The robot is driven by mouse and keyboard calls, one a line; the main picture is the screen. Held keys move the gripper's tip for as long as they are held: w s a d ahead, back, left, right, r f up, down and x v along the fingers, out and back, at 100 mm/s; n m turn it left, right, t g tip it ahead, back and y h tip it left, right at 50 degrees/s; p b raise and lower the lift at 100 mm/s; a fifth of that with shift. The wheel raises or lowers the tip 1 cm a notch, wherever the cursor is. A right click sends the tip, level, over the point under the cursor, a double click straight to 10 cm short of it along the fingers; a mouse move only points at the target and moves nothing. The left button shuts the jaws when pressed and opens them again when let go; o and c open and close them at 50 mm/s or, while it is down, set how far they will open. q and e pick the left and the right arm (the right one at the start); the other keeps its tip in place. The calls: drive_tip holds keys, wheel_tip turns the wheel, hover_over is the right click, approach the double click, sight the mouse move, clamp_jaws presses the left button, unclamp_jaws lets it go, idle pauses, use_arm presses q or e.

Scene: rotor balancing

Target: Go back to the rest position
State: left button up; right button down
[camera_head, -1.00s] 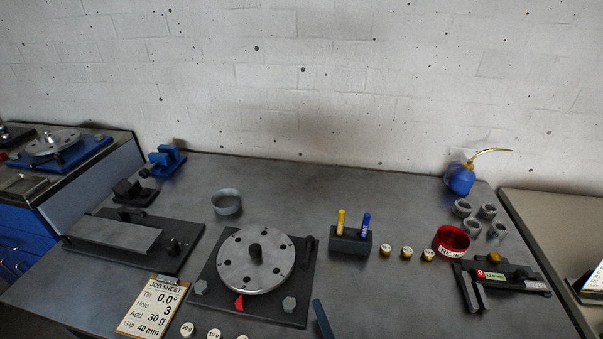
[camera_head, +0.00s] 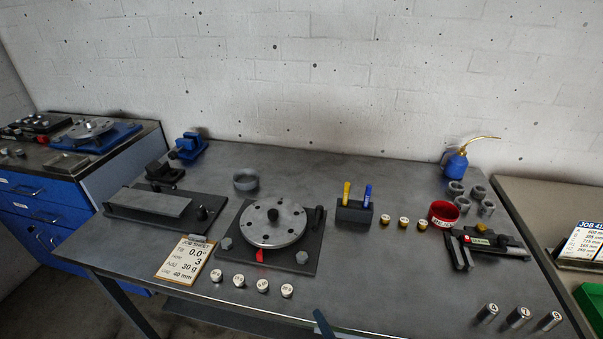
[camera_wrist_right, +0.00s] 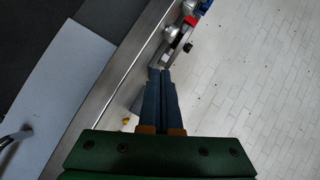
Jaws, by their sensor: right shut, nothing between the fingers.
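My right gripper (camera_head: 319,318) shows only as a small dark blue finger tip at the bottom edge of the head view, in front of the table's front edge. In the right wrist view the two blue fingers (camera_wrist_right: 161,78) lie together, shut with nothing between them. My left gripper is not in view. The dark workbench (camera_head: 380,280) holds the round metal rotor (camera_head: 273,225) on its black base, away from my right gripper. The job sheet (camera_head: 186,258) lies to the left of it.
Several round weights (camera_head: 262,286) stand near the front edge. A pen block (camera_head: 354,211), a red cup (camera_head: 443,214) and a blue oil can (camera_head: 457,165) stand to the right. A blue cabinet (camera_head: 60,215) is at left. The bench's front middle right is bare.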

drive_tip(key=s+d+f+n+g+h, duration=0.2)
drive_tip(key=s+d+n+g+h, duration=0.3)
drive_tip(key=s+d+n+g, duration=0.8)
drive_tip(key=s+f+m+t, duration=0.1)
drive_tip(key=s+f, duration=0.2)
drive_tip(key=f, duration=0.6)
drive_tip(key=s+f+m, duration=0.1)
drive_tip(key=s+f, duration=0.1)
drive_tip(key=f, duration=0.6)
drive_tip(key=s+d+f+g, duration=0.1)
drive_tip(key=s+f, duration=0.9)
drive_tip(key=s, duration=0.2)
drive_tip(key=shift+d+f+n, duration=0.15)
drive_tip(key=shift+d+n, duration=0.1)
drive_tip(key=shift+n, duration=0.05)
